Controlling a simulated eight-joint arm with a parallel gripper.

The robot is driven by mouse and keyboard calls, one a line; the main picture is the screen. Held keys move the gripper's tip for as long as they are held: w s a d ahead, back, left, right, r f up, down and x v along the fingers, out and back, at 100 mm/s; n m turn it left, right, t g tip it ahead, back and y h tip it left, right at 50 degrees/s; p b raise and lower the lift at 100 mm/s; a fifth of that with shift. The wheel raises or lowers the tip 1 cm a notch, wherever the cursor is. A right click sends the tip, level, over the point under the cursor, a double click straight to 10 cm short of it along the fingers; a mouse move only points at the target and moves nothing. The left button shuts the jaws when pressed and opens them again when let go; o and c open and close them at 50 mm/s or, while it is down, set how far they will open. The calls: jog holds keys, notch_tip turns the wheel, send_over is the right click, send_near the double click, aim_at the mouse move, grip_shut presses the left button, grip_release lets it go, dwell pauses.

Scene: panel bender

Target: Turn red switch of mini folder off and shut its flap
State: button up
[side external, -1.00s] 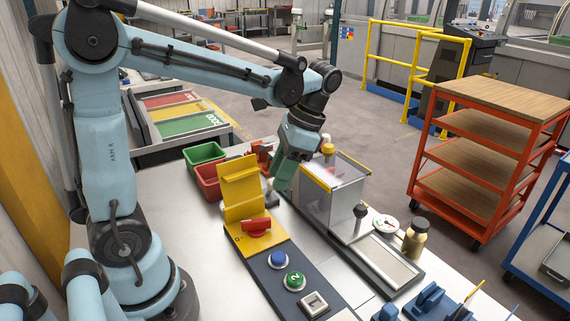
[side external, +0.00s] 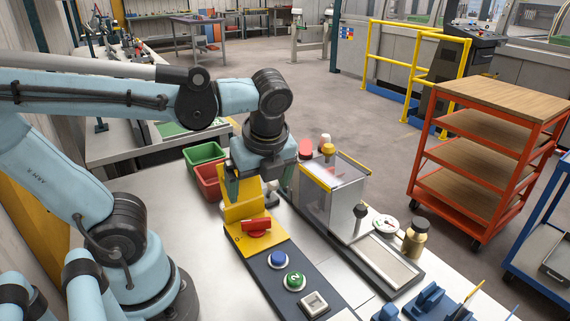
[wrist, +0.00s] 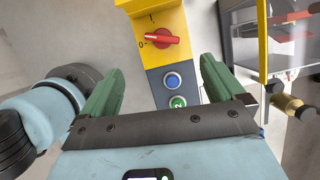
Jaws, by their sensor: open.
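The red switch (side external: 256,226) sits on a yellow plate (side external: 246,241) at the far end of a dark panel. In the wrist view its handle (wrist: 163,40) lies left to right, one end by the "0" mark; the "1" mark is above it. The yellow flap (side external: 241,207) stands raised behind the switch in the side view, its top partly hidden by my gripper. My gripper (side external: 260,182) is open and empty, over the flap end and pointing down. In the wrist view its green fingers (wrist: 162,68) are spread wide, with the switch beyond their tips.
On the panel are a blue button (side external: 278,259), a green button (side external: 294,281) and a white-framed square (side external: 314,304). A clear-walled box (side external: 335,195) with yellow edging stands close right of my gripper. Red (side external: 207,180) and green (side external: 204,153) bins sit behind left.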

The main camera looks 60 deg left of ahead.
aim_at(256, 220)
jog(key=shift+w+a+f+m+t, duration=0.2)
jog(key=shift+a+f+m, duration=0.45)
jog(key=shift+f, duration=1.3)
jog(key=shift+a+f+m+t, duration=0.25)
jog(key=shift+a+f+m, duration=0.4)
jog(key=shift+f, duration=1.35)
jog(key=shift+w+a+f+m+t, duration=0.1)
jog(key=shift+a+f+m+t, duration=0.35)
jog(key=shift+f, duration=1.5)
jog(key=shift+a, duration=0.25)
jog(key=shift+c, duration=0.2)
jog(key=shift+g, duration=0.3)
jog(key=c, duration=1)
jog(key=shift+w+n+g+y, duration=0.15)
jog(key=shift+n+g, duration=0.25)
jog(key=shift+n, duration=0.75)
jog(key=shift+n+g+y, duration=0.15)
jog(key=shift+n+g, duration=0.25)
jog(key=shift+n, duration=0.7)
